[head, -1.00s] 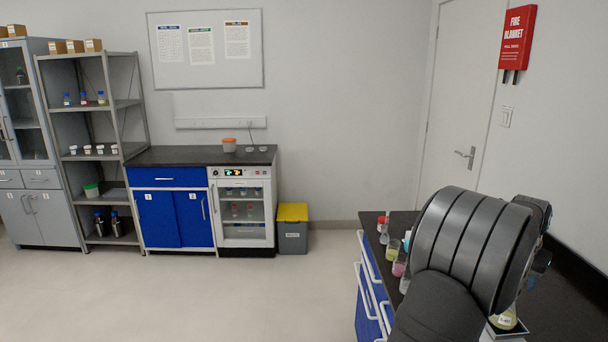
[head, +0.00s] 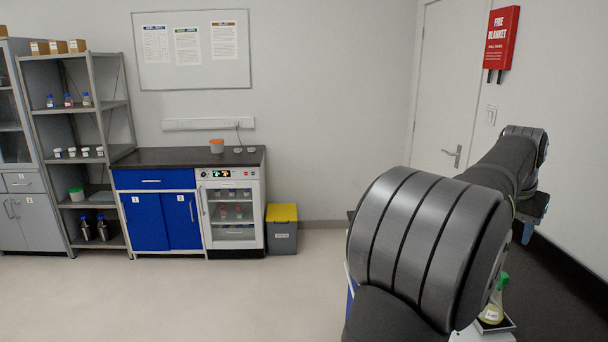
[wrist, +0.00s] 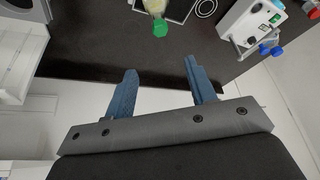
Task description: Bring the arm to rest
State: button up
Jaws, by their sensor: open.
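My gripper (wrist: 163,82) shows in the wrist view with its two blue fingers spread apart and nothing between them. It hangs over the front edge of the black bench top (wrist: 95,50). In the head view my arm crosses the right side, and a small blue part of the gripper shows at its far end; the fingertips are hard to make out there. A flask with a green cap (wrist: 160,25) stands on the bench beyond the fingers, apart from them. The same flask (head: 493,312) shows in the head view, partly hidden behind my arm.
In the wrist view a device with knobs (wrist: 255,22) stands at the upper right. A blue cabinet (head: 160,220), a small glass-front unit (head: 232,240), a yellow-lidded bin (head: 282,232) and a shelf rack (head: 75,105) line the far wall. The floor between is clear.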

aim_at(502, 275)
jog(key=x, duration=1.6)
jog(key=shift+s+a+f, duration=0.1)
notch_tip(502, 275, up, 4)
jog(key=shift+f, duration=0.15)
jog(key=shift+r, duration=0.85)
jog(key=shift+c, duration=0.5)
